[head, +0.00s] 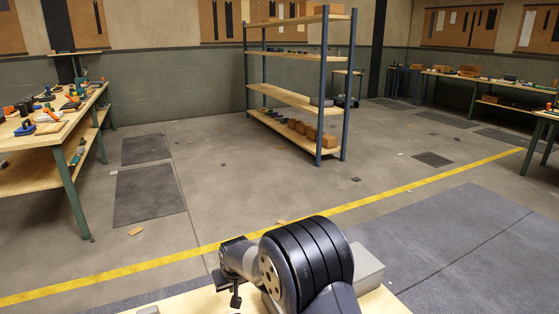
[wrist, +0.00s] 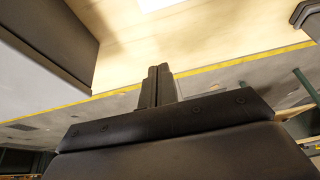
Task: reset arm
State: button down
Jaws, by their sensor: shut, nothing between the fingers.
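My gripper (wrist: 158,88) shows in the wrist view with its two dark fingers together, shut and empty. In the head view my arm is folded at the bottom centre, and my gripper (head: 236,298) points down at its left end. A pale wooden surface (head: 205,302) lies under the arm; it also fills the upper part of the wrist view (wrist: 190,42). I cannot tell whether the fingertips touch anything.
A grey box (head: 368,268) sits right behind my arm. A workbench with tools (head: 40,138) stands at the left. A shelf rack (head: 283,97) with several brown blocks stands at the back. More benches (head: 495,83) line the right. The floor between is mostly clear, crossed by a yellow line (head: 400,188).

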notch_tip(320, 180, up, 11)
jog(key=p, duration=0.7)
jog(key=shift+r, duration=0.2)
jog(key=shift+s+d+f, duration=0.1)
